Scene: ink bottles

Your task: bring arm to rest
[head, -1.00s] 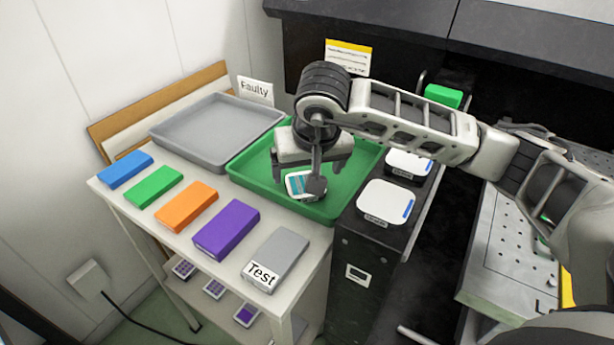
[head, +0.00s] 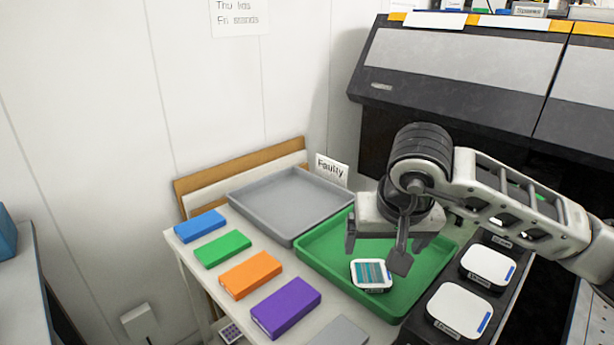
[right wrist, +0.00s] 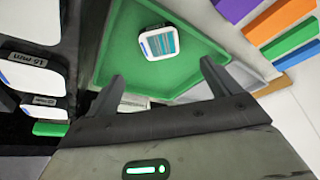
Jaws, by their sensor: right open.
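My right gripper (head: 386,246) is open and empty above the green tray (head: 328,262). A white, rounded-square item with a teal striped face (head: 371,274) lies in that tray, below the gripper and apart from it. In the right wrist view the item (right wrist: 160,43) lies on the green tray floor (right wrist: 125,50), beyond the two spread fingers (right wrist: 163,78). My right arm reaches in from the right side of the head view. My left gripper is not in view.
A grey tray (head: 243,203) with a "Faulty" sign (head: 331,168) adjoins the green one. White pads (head: 460,309) sit on the black unit at right.

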